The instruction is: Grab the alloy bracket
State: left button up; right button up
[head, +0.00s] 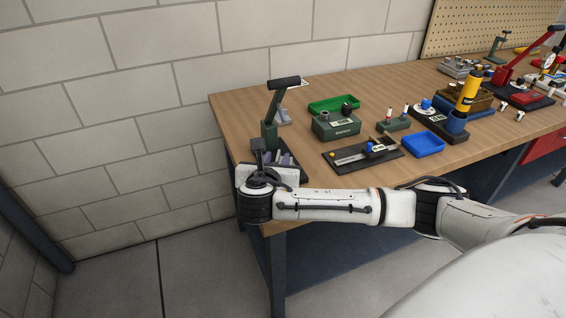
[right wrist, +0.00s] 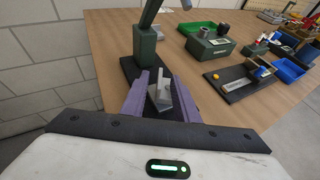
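A light grey metal piece, which looks like the alloy bracket (right wrist: 160,96), stands between the two purple fingers of my right gripper (right wrist: 163,88) in the right wrist view. The fingers are apart, one on each side of it; whether either touches it is hard to see. Below it is the black base plate of a green press (right wrist: 146,42). In the head view my right gripper (head: 276,160) is at the table's left front corner, at the foot of the green press (head: 270,128). The bracket is not clearly visible there. My left gripper is out of view.
Right of the press are a green box (head: 336,126), a green tray (head: 333,104), a black plate with a caliper-like tool (head: 350,158) and a blue tray (head: 422,144). Another small grey piece (head: 284,116) lies behind the press. A block wall (head: 150,130) stands beside the table.

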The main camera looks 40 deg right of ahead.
grip_shut()
jog(key=shift+r, duration=0.1)
